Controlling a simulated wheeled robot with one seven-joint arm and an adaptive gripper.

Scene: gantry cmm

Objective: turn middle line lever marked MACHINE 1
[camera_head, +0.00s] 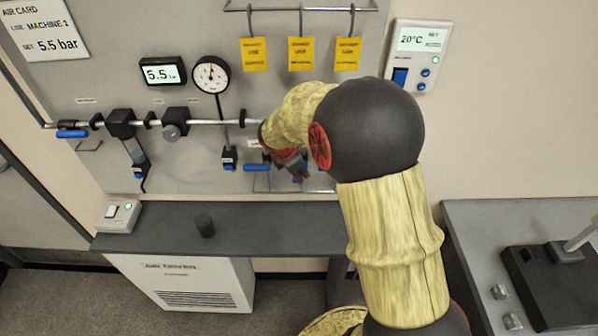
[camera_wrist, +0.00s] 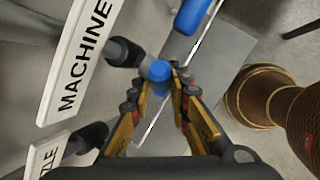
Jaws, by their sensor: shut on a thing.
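In the wrist view my gripper (camera_wrist: 160,82) has its two fingers closed around the end of a blue lever (camera_wrist: 158,69). This lever joins a dark valve body on the pipe, beside a white plate (camera_wrist: 82,62) reading "MACHINE"; any number after the word is out of the picture. In the head view my gripper (camera_head: 290,166) is at the pipe on the wall panel, partly hidden by my arm. A blue lever (camera_head: 257,167) shows just left of it. Which lever is held is hard to tell from the head view.
Another blue lever (camera_wrist: 192,14) is near the held one. A second plate (camera_wrist: 46,158) shows "ZLE". On the panel are a gauge (camera_head: 211,75), a display (camera_head: 163,71) reading 5.5 and yellow tags (camera_head: 301,54). A dark bench (camera_head: 270,228) stands below.

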